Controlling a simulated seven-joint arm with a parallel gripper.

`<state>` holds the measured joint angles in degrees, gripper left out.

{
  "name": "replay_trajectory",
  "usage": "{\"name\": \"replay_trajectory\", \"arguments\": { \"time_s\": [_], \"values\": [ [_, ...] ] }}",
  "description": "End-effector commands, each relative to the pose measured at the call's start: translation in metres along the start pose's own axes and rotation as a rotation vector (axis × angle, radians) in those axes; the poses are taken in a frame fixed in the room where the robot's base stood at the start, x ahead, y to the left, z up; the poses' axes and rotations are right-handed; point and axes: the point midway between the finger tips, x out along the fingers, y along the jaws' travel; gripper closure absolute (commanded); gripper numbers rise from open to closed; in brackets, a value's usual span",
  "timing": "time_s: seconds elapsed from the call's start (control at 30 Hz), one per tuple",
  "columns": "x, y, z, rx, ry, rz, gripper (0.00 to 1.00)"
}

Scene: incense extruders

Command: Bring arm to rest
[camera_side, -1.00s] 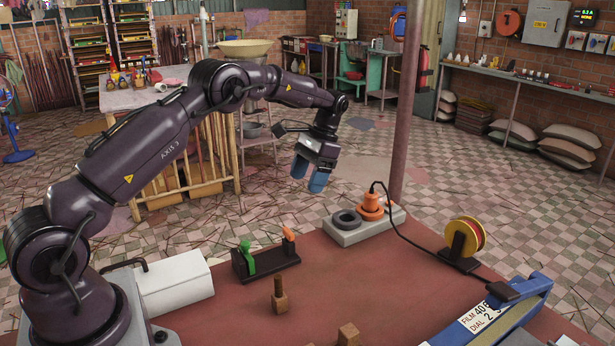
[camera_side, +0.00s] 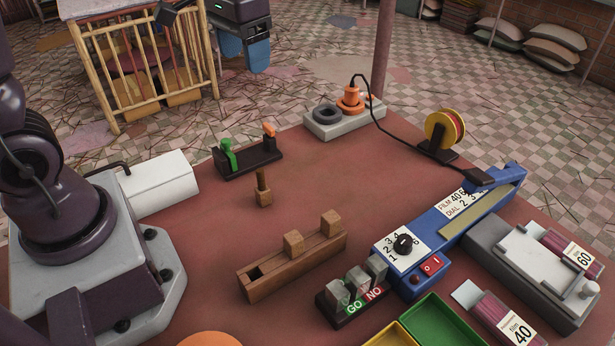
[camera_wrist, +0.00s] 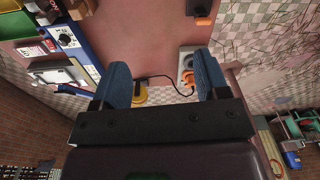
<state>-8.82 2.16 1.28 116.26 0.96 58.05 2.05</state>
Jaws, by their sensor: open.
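My gripper (camera_side: 245,52) is at the top of the side view, raised beyond the far edge of the red-brown table (camera_side: 290,215). Its two blue fingers point down, and its upper arm links are cut off by the frame. In the wrist view my gripper (camera_wrist: 165,85) shows its blue fingers spread apart with nothing between them. It is open and empty, apart from every object on the table.
The table holds a rack with green and orange tools (camera_side: 250,158), a grey block with an orange plug (camera_side: 345,115), a yellow spool (camera_side: 445,130), a wooden slotted block (camera_side: 290,265) and a blue sealer (camera_side: 450,225). Space around my gripper looks clear.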

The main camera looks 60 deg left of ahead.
Motion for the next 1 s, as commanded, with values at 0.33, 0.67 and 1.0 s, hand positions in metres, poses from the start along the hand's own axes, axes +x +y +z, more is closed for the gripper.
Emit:
{"name": "replay_trajectory", "arguments": {
  "time_s": [0.33, 0.67, 1.0],
  "values": [
    [-0.035, 0.033, 0.103, 0.069, 0.273, 0.034, 0.32],
    [-0.06, 0.041, 0.128, 0.12, 0.431, 0.053, 0.32],
    [-0.06, 0.042, 0.128, 0.124, 0.432, 0.054, 0.32]
  ]
}}
